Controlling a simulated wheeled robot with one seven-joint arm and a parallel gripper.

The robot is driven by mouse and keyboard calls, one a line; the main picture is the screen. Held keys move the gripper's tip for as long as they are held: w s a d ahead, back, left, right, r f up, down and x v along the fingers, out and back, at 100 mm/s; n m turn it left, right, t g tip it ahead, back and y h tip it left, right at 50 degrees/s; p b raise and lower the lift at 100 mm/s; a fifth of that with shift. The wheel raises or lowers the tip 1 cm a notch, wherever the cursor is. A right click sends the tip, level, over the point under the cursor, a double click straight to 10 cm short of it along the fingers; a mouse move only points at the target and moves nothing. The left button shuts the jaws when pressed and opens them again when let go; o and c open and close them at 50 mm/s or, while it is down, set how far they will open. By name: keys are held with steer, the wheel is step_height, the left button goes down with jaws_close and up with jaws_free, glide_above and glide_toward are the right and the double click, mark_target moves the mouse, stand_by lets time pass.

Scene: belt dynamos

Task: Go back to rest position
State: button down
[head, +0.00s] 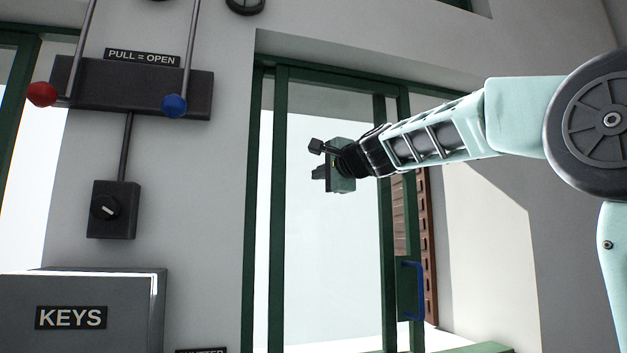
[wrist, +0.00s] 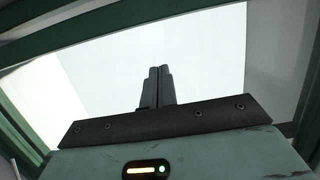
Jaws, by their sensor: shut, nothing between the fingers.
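My gripper (head: 318,173) is held out in front of the glass of a green-framed window or door in the head view, pointing left. My pale green arm (head: 440,135) reaches in from the right side. In the wrist view my gripper (wrist: 157,72) shows its two dark fingers pressed together against the bright pane, with nothing between them. It appears clear of the frame and of the wall fittings.
On the wall at left is a dark box (head: 135,88) labelled PULL = OPEN, with red-tipped (head: 41,94) and blue-tipped (head: 174,105) levers. Below are a knob box (head: 111,210) and a grey KEYS cabinet (head: 120,297). A blue handle (head: 415,291) sits on the green frame.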

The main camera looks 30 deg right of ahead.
steer(key=s+b, duration=0.1)
steer(key=s, duration=0.5)
steer(key=a+f+n+g+y+b, duration=0.1)
steer(key=a+f+n+g+y, duration=0.2)
steer(key=a+f, duration=0.55)
steer(key=a+f+n+g+y, duration=0.1)
steer(key=a+f+n+g, duration=0.4)
steer(key=f, duration=0.6)
steer(key=s+a+f+n+g+b, duration=0.1)
steer(key=s+a+f+n, duration=0.3)
steer(key=f, duration=0.3)
steer(key=s+a+f+n+g, duration=0.1)
steer(key=s+a+f, duration=0.2)
steer(key=a+f, duration=0.4)
steer(key=s+f+n+g+h+b, duration=0.2)
steer(key=s+f+n+g, duration=0.6)
steer(key=s+f, duration=1.6)
steer(key=s+n+h, duration=0.1)
steer(key=n, duration=0.3)
steer(key=shift+s+d+n+h, duration=0.25)
steer(key=shift+d+n+h, duration=0.05)
steer(key=shift+h, duration=0.1)
